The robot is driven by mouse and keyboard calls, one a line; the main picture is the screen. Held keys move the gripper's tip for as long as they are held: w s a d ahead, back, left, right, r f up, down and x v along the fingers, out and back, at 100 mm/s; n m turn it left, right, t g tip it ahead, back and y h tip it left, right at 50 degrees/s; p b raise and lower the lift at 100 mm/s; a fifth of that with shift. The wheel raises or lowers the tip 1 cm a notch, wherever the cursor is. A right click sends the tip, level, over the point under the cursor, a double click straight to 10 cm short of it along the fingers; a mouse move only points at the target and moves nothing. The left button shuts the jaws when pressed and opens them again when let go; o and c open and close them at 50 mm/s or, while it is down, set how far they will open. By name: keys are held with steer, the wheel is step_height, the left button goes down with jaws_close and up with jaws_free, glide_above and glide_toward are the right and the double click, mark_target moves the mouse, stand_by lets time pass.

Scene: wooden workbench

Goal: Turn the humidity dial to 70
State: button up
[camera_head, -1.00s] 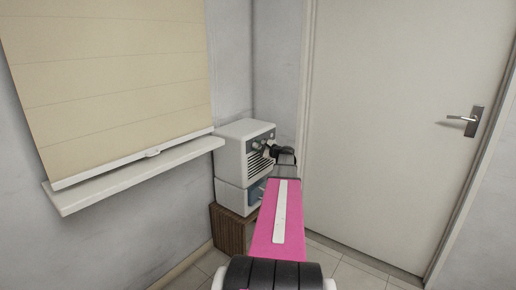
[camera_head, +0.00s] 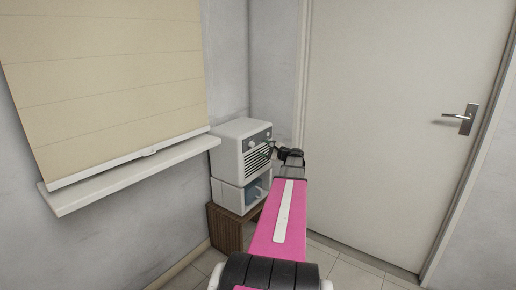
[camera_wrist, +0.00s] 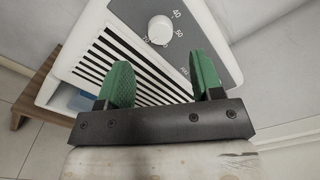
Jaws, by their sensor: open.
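The humidity dial (camera_wrist: 159,29) is a white round knob on a dark grey panel in the wrist view, with numbers such as 40 and 50 printed around it. The panel belongs to a white dehumidifier (camera_head: 229,146) with a slatted front grille (camera_wrist: 128,68). My gripper (camera_wrist: 161,78) is open and empty. Its two green fingertips stand apart in front of the grille, below the dial in the wrist view, and do not touch it. In the head view my gripper (camera_head: 270,149) is at the front of the unit, and the dial is hard to make out there.
The unit stands on a small brown wooden stand (camera_head: 226,226) in the corner. A white window sill (camera_head: 130,176) with a beige blind (camera_head: 105,70) is to the left. A closed white door (camera_head: 390,130) with a metal handle is to the right.

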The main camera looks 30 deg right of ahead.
steer(key=shift+v, duration=2.05)
steer(key=a+f+n+g, duration=0.3)
steer(key=a+f, duration=0.2)
steer(key=a, duration=0.5)
steer(key=a+f+n+g, duration=0.3)
steer(key=a+f+g, duration=0.1)
steer(key=a, duration=0.6)
steer(key=a+f+n+g, duration=0.3)
steer(key=a+f, duration=0.2)
steer(key=a, duration=0.5)
steer(key=s+a+f+n+g+h, duration=0.3)
steer(key=s+a+f+n, duration=0.1)
steer(key=s+a, duration=0.3)
steer(key=s+a+f+n+g+h, duration=0.3)
steer(key=s+a+n, duration=0.3)
steer(key=a, duration=0.5)
steer(key=shift+s+a+f+n+g+h, duration=0.2)
steer(key=shift+s+f+n+g+h, duration=0.15)
steer(key=shift+s+f, duration=0.5)
